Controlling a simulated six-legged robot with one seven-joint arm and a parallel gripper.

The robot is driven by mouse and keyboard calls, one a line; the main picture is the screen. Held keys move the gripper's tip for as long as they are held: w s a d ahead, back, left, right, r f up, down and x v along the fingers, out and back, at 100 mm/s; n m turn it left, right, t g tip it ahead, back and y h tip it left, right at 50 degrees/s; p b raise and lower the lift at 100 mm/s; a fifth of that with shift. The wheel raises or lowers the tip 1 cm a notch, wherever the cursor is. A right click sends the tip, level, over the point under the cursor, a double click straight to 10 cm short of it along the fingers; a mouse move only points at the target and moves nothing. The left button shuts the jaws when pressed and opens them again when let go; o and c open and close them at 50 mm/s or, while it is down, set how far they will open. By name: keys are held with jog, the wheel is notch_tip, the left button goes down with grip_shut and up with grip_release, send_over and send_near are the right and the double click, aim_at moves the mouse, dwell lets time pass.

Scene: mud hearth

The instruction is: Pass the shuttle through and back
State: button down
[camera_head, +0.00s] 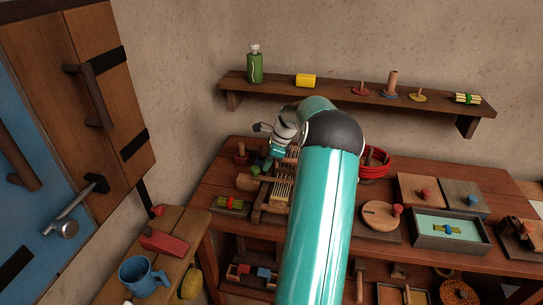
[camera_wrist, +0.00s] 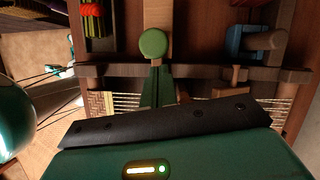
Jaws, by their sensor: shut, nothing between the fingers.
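A small wooden loom (camera_head: 281,190) stands on the table at the back left, partly hidden by my arm. Its dark frame bar (camera_wrist: 205,72) and pale warp threads (camera_wrist: 290,105) cross the wrist view. My gripper (camera_head: 268,163) points down over the loom's left side. In the wrist view the gripper's dark green fingers (camera_wrist: 157,85) are shut and empty. A round green knob (camera_wrist: 153,43) shows just beyond the fingertips; I cannot tell whether they touch. The knob also shows in the head view (camera_head: 255,170). I cannot identify the shuttle for certain.
A blue block-like thing (camera_wrist: 250,42) lies right of the knob. A shelf (camera_head: 345,94) runs above. A side bench holds a blue mug (camera_head: 138,277).

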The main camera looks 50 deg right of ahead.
jog(key=shift+a+f, duration=0.1)
jog(key=shift+f, duration=0.15)
jog(key=shift+w, duration=0.1)
jog(key=w+a, duration=0.1)
jog(key=w, duration=0.1)
jog(key=w+a, duration=0.1)
jog(key=w, duration=0.2)
jog(key=w+a, duration=0.1)
jog(key=w, duration=0.2)
jog(key=shift+w+a, duration=0.15)
jog(key=shift+a, duration=0.15)
jog(key=shift+w+a, duration=0.25)
jog(key=shift+w, duration=0.25)
jog(key=shift+r, duration=0.1)
